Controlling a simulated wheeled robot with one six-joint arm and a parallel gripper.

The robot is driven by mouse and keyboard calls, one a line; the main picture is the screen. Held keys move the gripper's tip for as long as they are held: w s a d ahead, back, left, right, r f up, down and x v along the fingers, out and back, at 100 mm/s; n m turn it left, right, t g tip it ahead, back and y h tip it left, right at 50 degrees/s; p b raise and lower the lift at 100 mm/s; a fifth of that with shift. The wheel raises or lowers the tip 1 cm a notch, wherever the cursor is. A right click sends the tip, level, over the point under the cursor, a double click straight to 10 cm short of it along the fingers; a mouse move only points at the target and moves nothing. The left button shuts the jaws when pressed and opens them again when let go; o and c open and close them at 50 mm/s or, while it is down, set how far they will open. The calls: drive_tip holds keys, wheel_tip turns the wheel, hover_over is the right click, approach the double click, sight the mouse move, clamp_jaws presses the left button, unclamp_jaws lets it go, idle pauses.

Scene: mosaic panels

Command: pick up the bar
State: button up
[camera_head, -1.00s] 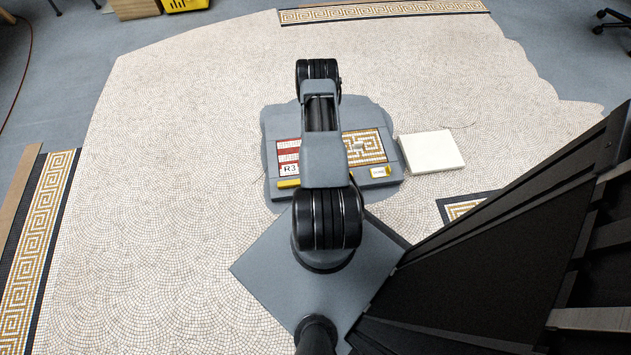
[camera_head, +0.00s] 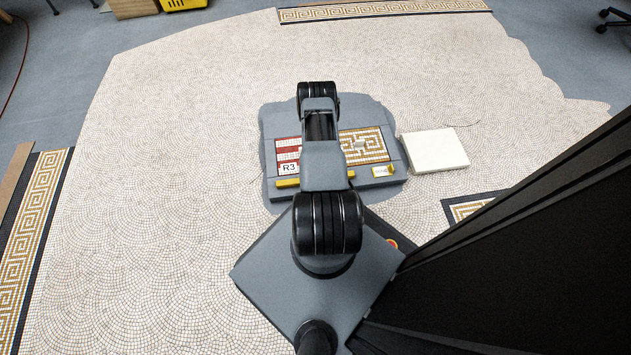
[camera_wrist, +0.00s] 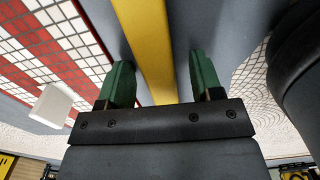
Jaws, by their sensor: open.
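The bar is yellow and lies along the near edge of the grey panel board; its left end (camera_head: 287,183) shows in the head view, and my arm covers its middle. In the wrist view the bar (camera_wrist: 148,35) runs lengthwise between the two green fingertips of my gripper (camera_wrist: 160,78). My gripper is open, with a gap visible on each side of the bar. I cannot tell how far the fingertips are above the board. In the head view my gripper is hidden behind my arm.
The grey board (camera_head: 268,150) carries a red-and-white panel marked R3 (camera_head: 289,168) and a gold patterned panel (camera_head: 375,148). A cream slab (camera_head: 434,151) lies to its right. A small white block (camera_wrist: 52,105) shows in the wrist view. Mosaic floor around the board is mostly clear.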

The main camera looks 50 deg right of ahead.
drive_tip(key=c, duration=1.1)
